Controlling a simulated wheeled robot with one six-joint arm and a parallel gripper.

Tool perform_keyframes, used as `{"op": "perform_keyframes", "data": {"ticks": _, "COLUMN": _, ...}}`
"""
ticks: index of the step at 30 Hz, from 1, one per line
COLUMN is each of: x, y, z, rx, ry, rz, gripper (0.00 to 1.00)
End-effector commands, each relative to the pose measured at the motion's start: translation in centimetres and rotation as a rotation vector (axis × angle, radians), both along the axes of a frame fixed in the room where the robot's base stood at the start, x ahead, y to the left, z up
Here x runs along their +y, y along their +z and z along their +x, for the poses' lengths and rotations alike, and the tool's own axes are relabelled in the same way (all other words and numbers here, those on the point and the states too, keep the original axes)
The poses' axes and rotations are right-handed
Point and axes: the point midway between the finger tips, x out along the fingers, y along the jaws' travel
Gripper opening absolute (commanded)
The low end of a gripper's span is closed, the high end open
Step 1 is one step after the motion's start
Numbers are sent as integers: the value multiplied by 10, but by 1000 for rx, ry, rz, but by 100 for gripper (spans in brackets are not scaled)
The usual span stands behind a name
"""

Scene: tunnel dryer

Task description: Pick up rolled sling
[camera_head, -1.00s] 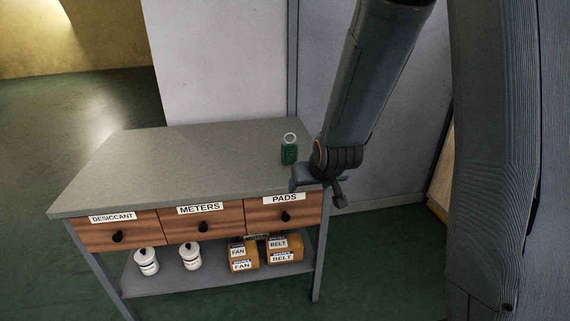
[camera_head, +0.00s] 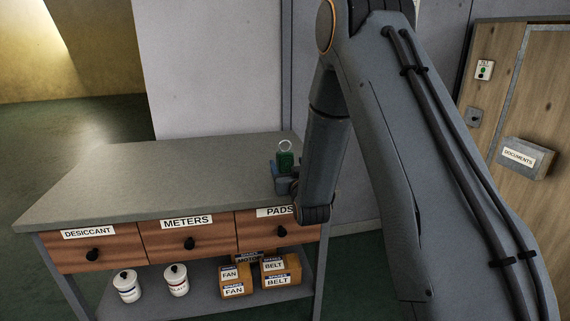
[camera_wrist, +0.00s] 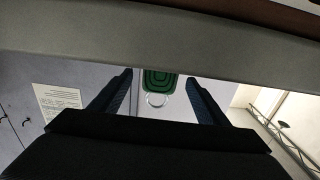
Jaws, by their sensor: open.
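The rolled sling (camera_head: 286,161) is a small green bundle with a pale metal ring on top, standing on the right end of the grey tabletop (camera_head: 160,165). In the wrist view the scene is upside down, and the green sling (camera_wrist: 159,79) shows between the two fingers with its ring below. My gripper (camera_head: 284,178) is at the near side of the sling, its jaws partly hidden by my arm. The wrist view shows my gripper (camera_wrist: 159,84) open, one finger on each side with a gap to the sling. Whether the sling lies fully between the fingertips is unclear.
The bench has drawers labelled DESICCANT (camera_head: 92,256), METERS (camera_head: 190,243) and PADS (camera_head: 280,230). Its lower shelf holds two white jars and several small boxes. A wall stands behind. A wooden door with a DOCUMENTS box (camera_head: 525,158) is at right. The tabletop left of the sling is clear.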

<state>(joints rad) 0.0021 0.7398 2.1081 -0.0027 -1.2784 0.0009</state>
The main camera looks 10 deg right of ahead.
Motion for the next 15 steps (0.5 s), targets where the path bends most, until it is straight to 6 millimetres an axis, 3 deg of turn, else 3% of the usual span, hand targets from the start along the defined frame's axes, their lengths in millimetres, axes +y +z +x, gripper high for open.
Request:
{"op": "perform_keyframes", "data": {"ticks": 9, "x": 1, "y": 2, "z": 41, "rx": 0, "ry": 0, "rz": 0, "gripper": 69}}
{"op": "perform_keyframes", "data": {"ticks": 15, "x": 1, "y": 2, "z": 45, "rx": 1, "ry": 0, "rz": 0, "gripper": 69}}
